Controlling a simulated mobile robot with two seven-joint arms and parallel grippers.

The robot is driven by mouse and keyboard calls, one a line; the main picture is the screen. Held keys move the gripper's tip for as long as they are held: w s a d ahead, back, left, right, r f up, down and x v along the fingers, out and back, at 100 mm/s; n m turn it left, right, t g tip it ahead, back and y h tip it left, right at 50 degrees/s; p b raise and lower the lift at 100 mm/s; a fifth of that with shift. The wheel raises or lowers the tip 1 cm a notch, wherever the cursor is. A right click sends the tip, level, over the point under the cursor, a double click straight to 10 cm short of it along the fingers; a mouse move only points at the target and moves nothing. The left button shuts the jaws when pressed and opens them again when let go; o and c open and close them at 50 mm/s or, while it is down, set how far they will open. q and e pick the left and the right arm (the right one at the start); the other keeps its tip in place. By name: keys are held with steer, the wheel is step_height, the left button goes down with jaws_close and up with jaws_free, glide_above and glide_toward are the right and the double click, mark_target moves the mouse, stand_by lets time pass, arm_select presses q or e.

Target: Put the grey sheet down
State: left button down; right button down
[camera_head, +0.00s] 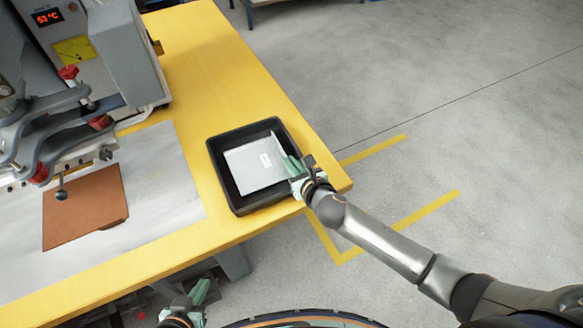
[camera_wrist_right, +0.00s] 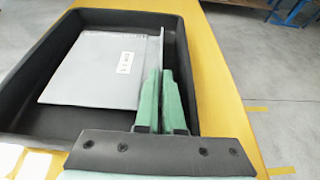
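The grey sheet (camera_head: 254,168) with a small white label lies in a black tray (camera_head: 230,193) at the table's right end. The sheet also shows in the right wrist view (camera_wrist_right: 88,72), with a thin upright edge along its right side. My right gripper (camera_head: 296,167) reaches into the tray at the sheet's right side. In the right wrist view its green fingers (camera_wrist_right: 163,85) are close together on that upright edge. The sheet's part between the fingers is hidden. My left gripper (camera_head: 198,294) is low in the head view, away from the sheet; its opening is unclear.
The yellow table (camera_head: 200,60) carries a grey machine (camera_head: 115,50) with a red display at the back left. A brown sheet (camera_head: 85,205) lies on a metal plate (camera_head: 165,180) left of the tray. Open floor is to the right.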

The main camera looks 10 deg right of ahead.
arm_select(q)
steer(key=shift+f, duration=0.25)
arm_select(e)
steer(key=shift+f, duration=0.55)
steer(key=shift+f, duration=0.1)
steer(key=c, duration=1.5)
jaws_free()
steer(key=o, duration=0.5)
steer(key=shift+c, duration=0.2)
